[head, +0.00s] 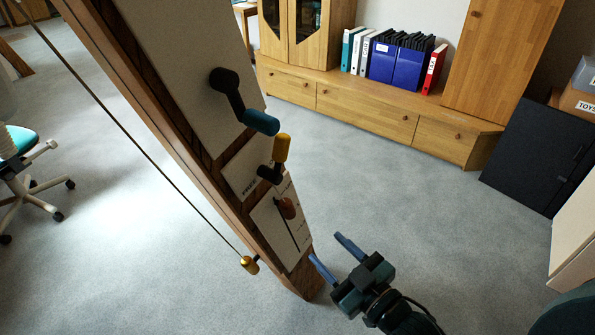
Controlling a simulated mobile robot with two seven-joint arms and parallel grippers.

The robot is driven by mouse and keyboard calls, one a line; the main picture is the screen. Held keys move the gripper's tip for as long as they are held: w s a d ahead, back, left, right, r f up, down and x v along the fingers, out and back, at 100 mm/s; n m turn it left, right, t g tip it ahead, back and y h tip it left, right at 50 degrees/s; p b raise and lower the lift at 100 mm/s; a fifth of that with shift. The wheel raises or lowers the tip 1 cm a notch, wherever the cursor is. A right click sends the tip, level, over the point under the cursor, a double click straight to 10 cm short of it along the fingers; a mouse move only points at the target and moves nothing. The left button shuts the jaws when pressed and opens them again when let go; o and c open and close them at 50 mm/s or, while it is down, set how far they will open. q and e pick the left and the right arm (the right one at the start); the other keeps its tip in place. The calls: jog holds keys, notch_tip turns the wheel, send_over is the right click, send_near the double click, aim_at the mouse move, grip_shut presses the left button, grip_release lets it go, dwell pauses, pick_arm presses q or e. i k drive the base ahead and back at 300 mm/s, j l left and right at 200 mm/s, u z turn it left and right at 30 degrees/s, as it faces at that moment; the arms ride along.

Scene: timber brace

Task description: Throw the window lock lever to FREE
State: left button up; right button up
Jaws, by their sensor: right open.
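A slanted timber brace (195,150) carries several white plates with controls. The middle plate (243,180) reads FREE near its lower left edge. A short lever with a yellow grip (282,148) stands out from a black pivot (268,174) on that plate. The grip points up and away from the FREE word. Any other lettering on the plate is hidden or too small to read. My right gripper (325,247) is open and empty, below and to the right of the lever, near the brace's lower end and apart from it. My left gripper is not in view.
Above the lever is a black crank with a teal grip (262,122). A cord with a brass weight (250,265) hangs left of the brace. Grey carpet (400,190) right of the brace is clear.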

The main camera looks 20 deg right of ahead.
aim_at(281, 140)
jog(key=k+l, duration=0.3)
jog(key=k, duration=0.15)
jog(key=k+l, duration=0.25)
jog(key=k, duration=0.2)
